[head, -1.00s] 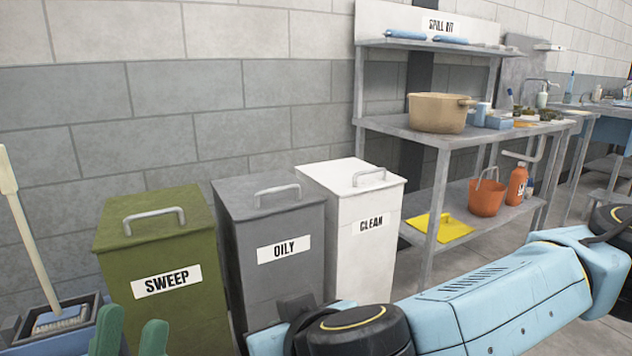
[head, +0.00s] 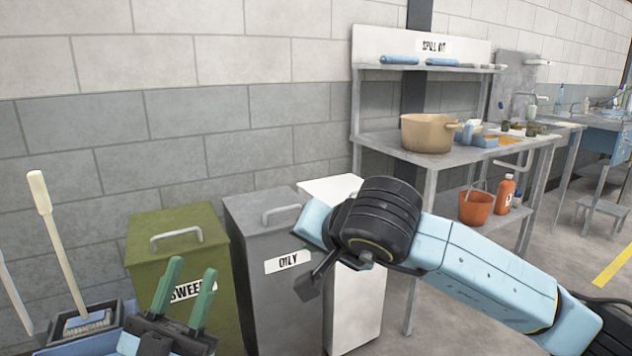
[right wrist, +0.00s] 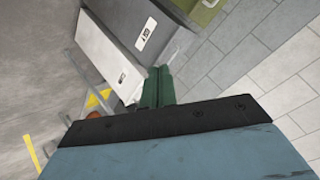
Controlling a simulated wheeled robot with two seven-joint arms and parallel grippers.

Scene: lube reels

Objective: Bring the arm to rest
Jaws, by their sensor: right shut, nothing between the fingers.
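My left gripper (head: 194,266) shows at the lower left of the head view, its two green fingers apart and nothing between them. It is in front of the green SWEEP bin (head: 180,222) and partly covers its label. My right arm (head: 475,270) reaches in from the right as blue links with a black joint, in front of the white bin (head: 345,318). Its gripper does not show clearly in the head view. In the right wrist view my right gripper (right wrist: 160,72) has its green fingers together, empty, with the bins beyond them.
The grey OILY bin (head: 262,210) stands between the green and white bins. A steel SPILL KIT bench (head: 390,148) holds a tan pot (head: 428,133); an orange bucket (head: 476,207) is on its lower shelf. Floor is open at the right.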

